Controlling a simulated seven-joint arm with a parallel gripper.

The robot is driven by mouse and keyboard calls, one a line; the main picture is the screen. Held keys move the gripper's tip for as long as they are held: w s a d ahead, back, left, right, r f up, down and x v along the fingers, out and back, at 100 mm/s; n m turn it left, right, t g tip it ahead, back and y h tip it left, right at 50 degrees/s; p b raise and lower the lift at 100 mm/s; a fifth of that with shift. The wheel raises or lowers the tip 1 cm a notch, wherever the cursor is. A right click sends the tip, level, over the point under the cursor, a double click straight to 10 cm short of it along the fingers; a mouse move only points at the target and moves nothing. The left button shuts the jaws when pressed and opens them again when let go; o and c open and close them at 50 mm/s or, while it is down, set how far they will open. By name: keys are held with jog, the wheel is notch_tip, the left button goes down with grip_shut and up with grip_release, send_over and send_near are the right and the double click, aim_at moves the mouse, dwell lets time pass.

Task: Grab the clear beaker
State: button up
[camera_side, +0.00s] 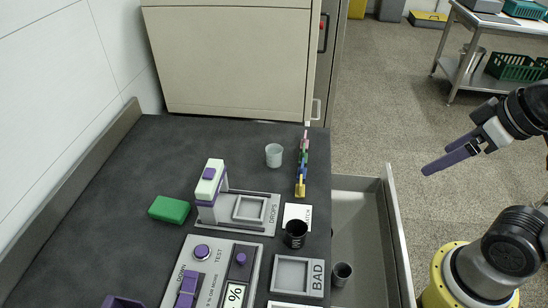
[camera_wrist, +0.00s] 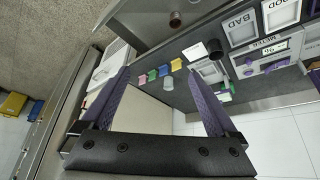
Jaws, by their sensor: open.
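The clear beaker (camera_side: 274,155) is a small, pale, see-through cup. It stands upright on the dark bench near its back right part in the side view. My gripper (camera_side: 438,160) has purple fingers and is open and empty. In the side view it hangs in the air well to the right of the bench, over the floor side, far from the beaker. Both fingers spread wide in the wrist view.
Colored blocks (camera_side: 302,163) stand in a row just right of the beaker. A black cup (camera_side: 295,233) is in front of it. A white-and-purple device (camera_side: 208,190) and a green block (camera_side: 169,209) are front left. An open drawer (camera_side: 362,209) holds a dark cup (camera_side: 342,273).

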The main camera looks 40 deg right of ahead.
jog(key=w+a+r+n, duration=0.1)
jog(key=w+r+n, duration=0.55)
jog(key=w, duration=0.25)
jog(key=w+r+n, duration=0.5)
jog(key=w+n, duration=0.2)
jog(key=w, duration=0.1)
jog(key=n+g, duration=0.4)
jog(key=n, duration=0.3)
send_over(274, 156)
jog(key=w+d, duration=0.2)
notch_tip(274, 156, down, 18)
jog(key=shift+g, duration=0.7)
notch_tip(274, 156, down, 13)
jog(key=shift+w+a, duration=0.1)
jog(key=shift+a, duration=0.05)
jog(key=shift+m, duration=0.25)
jog(key=shift+a+f, duration=0.1)
jog(key=shift+f, duration=2.8)
